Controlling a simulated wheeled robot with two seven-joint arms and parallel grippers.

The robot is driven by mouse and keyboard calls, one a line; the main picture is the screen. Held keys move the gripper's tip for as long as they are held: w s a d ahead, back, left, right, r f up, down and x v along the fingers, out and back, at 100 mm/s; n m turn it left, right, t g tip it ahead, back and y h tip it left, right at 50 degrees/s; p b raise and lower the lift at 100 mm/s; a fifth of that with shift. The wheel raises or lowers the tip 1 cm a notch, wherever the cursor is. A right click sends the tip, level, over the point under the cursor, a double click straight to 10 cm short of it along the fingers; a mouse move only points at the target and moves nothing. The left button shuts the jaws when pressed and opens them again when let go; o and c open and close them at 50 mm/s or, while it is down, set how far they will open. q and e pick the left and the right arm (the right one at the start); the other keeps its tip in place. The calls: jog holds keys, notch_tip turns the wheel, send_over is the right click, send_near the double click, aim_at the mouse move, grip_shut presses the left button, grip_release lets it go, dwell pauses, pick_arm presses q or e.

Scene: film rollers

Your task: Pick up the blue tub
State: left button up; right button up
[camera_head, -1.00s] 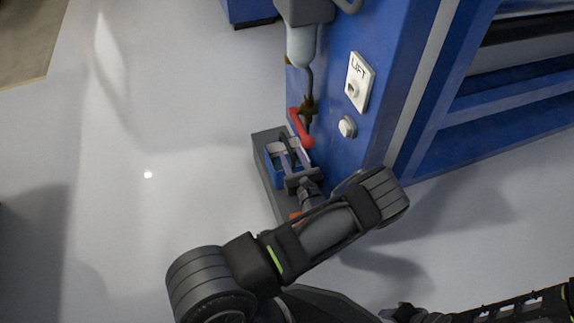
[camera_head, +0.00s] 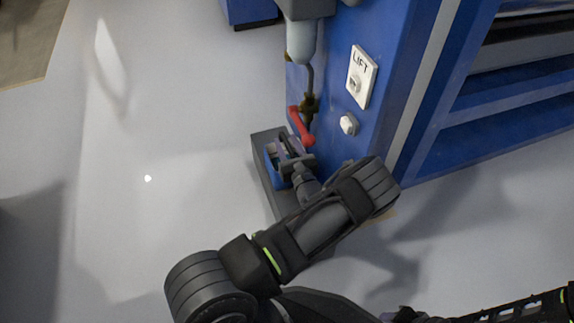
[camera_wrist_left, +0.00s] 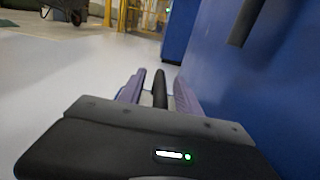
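The blue tub (camera_head: 271,170) is at the dark grey step (camera_head: 261,139) beside the blue machine. Much of it is hidden by my left gripper (camera_head: 282,147), which is over its right side in the head view. In the left wrist view, the purple fingers of my left gripper (camera_wrist_left: 160,82) stand apart. A dark bar (camera_wrist_left: 160,92) shows between them with gaps on both sides; I cannot tell whether it is the tub's handle. My right gripper (camera_head: 394,315) is partly visible at the bottom edge, away from the tub.
The blue machine (camera_head: 338,140) rises close on the right, with a LIFT switch plate (camera_head: 361,77) and a round white knob (camera_head: 348,124). The grey floor (camera_head: 150,130) to the left is clear.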

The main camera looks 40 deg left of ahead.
pick_arm(q)
jog(key=shift+c, duration=0.4)
grip_shut()
dwell(1.0)
